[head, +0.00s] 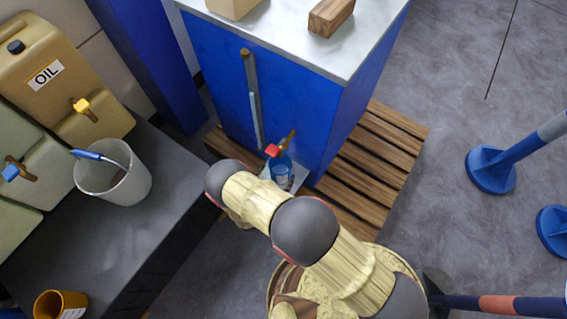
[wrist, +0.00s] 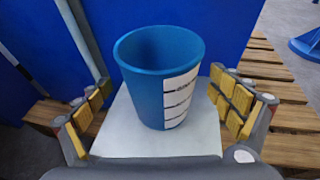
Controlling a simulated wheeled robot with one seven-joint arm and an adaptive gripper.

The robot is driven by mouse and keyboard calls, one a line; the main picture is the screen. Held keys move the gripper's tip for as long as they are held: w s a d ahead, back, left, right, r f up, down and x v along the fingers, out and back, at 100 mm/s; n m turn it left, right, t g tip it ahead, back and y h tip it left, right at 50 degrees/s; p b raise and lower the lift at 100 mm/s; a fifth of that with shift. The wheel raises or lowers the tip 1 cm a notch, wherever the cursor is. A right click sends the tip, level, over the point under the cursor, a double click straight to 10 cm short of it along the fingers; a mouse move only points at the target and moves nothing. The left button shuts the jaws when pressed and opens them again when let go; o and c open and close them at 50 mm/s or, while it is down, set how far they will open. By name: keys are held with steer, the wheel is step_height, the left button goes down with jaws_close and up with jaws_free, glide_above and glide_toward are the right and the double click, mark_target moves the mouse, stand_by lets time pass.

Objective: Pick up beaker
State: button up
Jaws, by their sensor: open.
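The beaker (wrist: 145,85) is a blue, tapered cup with a white graduated label. In the wrist view it stands upright on a pale flat surface, mouth up; its inside looks empty. My gripper (wrist: 160,84) is open, with yellow-padded fingers on the left and right of the beaker and a visible gap on each side. In the head view, a small blue labelled shape, apparently the beaker (head: 281,171), shows beside the cabinet, beyond my arm.
A blue cabinet (head: 290,100) with a long handle stands behind the beaker, on a wooden pallet (head: 385,150). A small red piece (head: 272,150) shows beside the blue shape. Left are a grey bench (head: 100,235), a white bucket (head: 125,190) and an oil can (head: 55,75). Blue-based posts (head: 491,170) stand right.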

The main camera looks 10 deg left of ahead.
steer(key=b+x, duration=0.1)
steer(key=x, duration=0.1)
steer(key=b+x, duration=0.1)
steer(key=x, duration=0.1)
steer(key=b+x, duration=0.1)
steer(key=x, duration=0.2)
steer(key=shift+s+f, duration=0.15)
steer(key=shift+f, duration=0.15)
steer(key=shift+w, duration=0.5)
steer(key=c, duration=0.3)
steer(key=c, duration=1.3)
steer(key=shift+c, duration=0.2)
